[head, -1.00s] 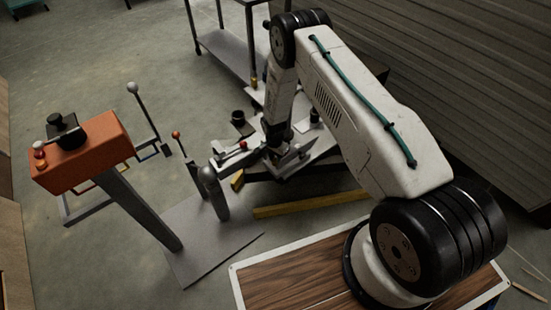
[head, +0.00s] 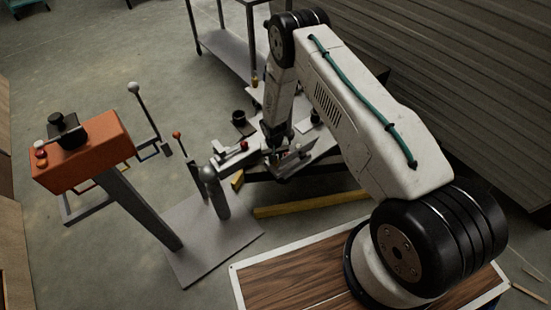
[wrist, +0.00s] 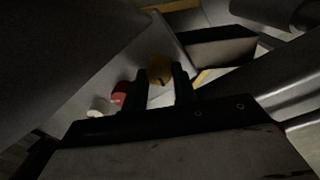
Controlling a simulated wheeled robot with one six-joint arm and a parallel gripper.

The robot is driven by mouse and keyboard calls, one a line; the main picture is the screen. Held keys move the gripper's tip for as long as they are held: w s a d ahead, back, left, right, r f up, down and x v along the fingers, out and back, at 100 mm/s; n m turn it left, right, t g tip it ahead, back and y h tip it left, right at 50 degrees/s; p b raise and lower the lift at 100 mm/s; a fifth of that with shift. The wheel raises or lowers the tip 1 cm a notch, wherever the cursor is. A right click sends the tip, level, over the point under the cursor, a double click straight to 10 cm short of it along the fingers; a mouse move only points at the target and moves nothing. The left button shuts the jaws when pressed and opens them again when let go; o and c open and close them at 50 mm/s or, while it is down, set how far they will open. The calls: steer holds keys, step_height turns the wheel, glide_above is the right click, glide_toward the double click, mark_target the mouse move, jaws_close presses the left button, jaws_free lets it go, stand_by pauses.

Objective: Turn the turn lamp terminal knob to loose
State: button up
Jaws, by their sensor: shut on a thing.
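In the wrist view, an amber knob (wrist: 160,70) with a dark mark on its face sits between the two dark fingers of my gripper (wrist: 164,84). The fingers are closed on its sides. A red knob (wrist: 120,92) and a white knob (wrist: 98,106) stand in a row to its left on a grey plate. The label and the turn position are too dark to read. In the head view, my gripper (head: 277,158) is down at the metal hitch parts, and the amber knob is hidden there.
An orange box (head: 85,150) on a grey post stands at the left. A grey cylinder (head: 214,190) and a red-tipped lever (head: 177,135) stand near the gripper. A yellow bar (head: 310,204) lies below it. A metal cart (head: 225,50) is behind.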

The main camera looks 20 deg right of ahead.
steer(key=shift+n, duration=0.6)
steer(key=o, duration=1)
steer(key=r, duration=0.7)
steer(key=shift+a+r, duration=0.2)
steer(key=shift+r, duration=0.2)
